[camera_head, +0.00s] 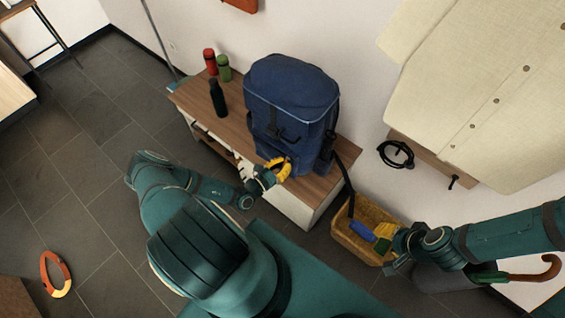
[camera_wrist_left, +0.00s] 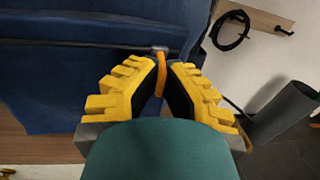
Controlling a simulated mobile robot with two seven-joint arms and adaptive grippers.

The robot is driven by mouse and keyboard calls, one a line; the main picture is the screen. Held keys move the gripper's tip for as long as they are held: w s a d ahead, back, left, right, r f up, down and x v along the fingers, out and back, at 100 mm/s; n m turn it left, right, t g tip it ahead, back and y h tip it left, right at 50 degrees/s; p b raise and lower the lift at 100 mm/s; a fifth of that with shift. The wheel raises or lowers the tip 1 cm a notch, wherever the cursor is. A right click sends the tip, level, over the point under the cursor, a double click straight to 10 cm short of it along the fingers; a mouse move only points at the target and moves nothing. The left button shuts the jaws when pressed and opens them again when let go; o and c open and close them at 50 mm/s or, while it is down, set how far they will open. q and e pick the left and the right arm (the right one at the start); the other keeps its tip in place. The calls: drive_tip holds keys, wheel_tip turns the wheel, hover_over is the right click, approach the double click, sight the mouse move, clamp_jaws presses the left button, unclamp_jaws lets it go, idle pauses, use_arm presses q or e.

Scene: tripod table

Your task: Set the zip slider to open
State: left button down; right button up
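A blue backpack (camera_head: 290,95) stands upright on the wooden bench. My left gripper (camera_head: 283,168) is at the lower front of the backpack, its yellow fingers by the fabric. In the left wrist view, the grey zip slider (camera_wrist_left: 159,49) sits on a dark zip line across the blue fabric, with an orange pull tab (camera_wrist_left: 161,72) hanging from it.
A yellow-brown crate (camera_head: 345,240) holding blue and yellow items is right of the bench (camera_head: 310,190). Red, green and dark bottles (camera_head: 218,98) stand left of the backpack. A pale shirt (camera_head: 475,80) and black cable (camera_head: 396,154) hang on the right. An orange ring (camera_head: 56,274) lies on the floor.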

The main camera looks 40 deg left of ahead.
use_arm(q)
drive_tip(key=shift+d, duration=0.55)
drive_tip(key=c, duration=1.1)
unclamp_jaws()
drive_tip(key=v, duration=1.2)
drive_tip(key=shift+d, duration=0.1)
